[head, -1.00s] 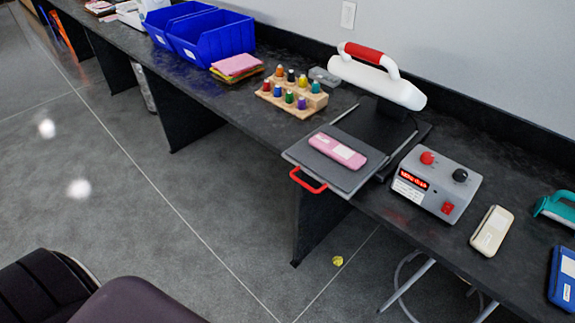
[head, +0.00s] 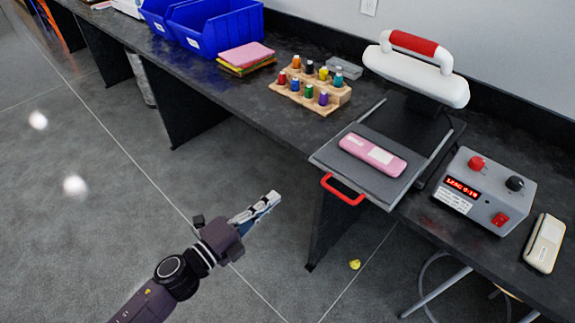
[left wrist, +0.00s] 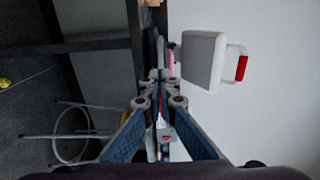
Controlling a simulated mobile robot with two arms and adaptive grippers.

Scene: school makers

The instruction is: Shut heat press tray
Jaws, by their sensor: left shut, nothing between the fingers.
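The heat press (head: 416,70) stands on the dark bench with its white upper part and red-topped handle raised. Its grey tray (head: 340,154) is pulled out past the bench's front edge, with a red handle (head: 343,190) at its front. A pink case with a white label (head: 373,155) lies on the tray. My left gripper (head: 276,196) is shut and empty, to the left of the red handle and apart from it. It also shows in the left wrist view (left wrist: 157,75), with the press's white part (left wrist: 203,62) beyond it. My right gripper is not in view.
A grey control box (head: 484,190) with knobs and a cream case (head: 544,243) sit right of the press. A wooden rack of coloured bottles (head: 311,93), pink and yellow sheets (head: 246,57) and blue bins (head: 220,27) stand to the left. Open floor lies before the bench.

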